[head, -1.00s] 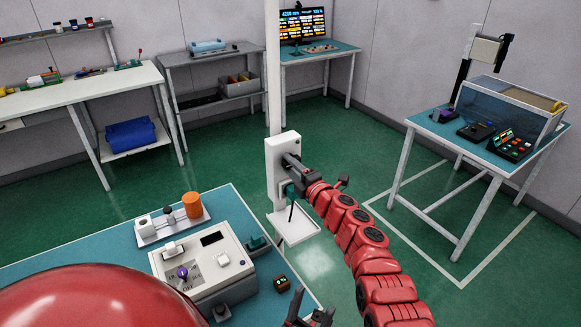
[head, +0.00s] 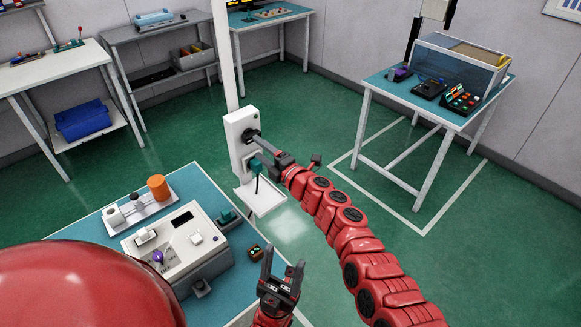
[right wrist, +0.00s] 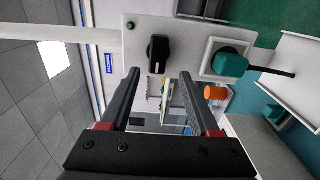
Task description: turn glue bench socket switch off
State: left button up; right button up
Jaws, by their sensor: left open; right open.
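The white switch panel (head: 236,128) is fixed to a white post and carries a black rotary switch (right wrist: 158,54) and a white socket (right wrist: 212,50) with a teal plug (right wrist: 231,65) in it. The switch knob lies upright in the right wrist view, with a white mark near its lower end. My right gripper (head: 257,148) is open and in front of the panel. In the right wrist view its fingertips (right wrist: 157,76) stand either side of the knob's line; I cannot tell if they touch it. My left gripper (head: 282,266) is open and empty, beside the teal bench.
A teal bench (head: 105,222) with a white control box (head: 200,262) and an orange cylinder (head: 158,187) is at lower left. A small white shelf (head: 268,200) sits below the panel. Another table (head: 400,95) stands right. Green floor (head: 320,120) between is clear.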

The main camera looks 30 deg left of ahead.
jog(key=p+v, duration=0.8)
jog(key=v, duration=0.4)
jog(key=shift+d+r, duration=0.2)
dwell(0.3)
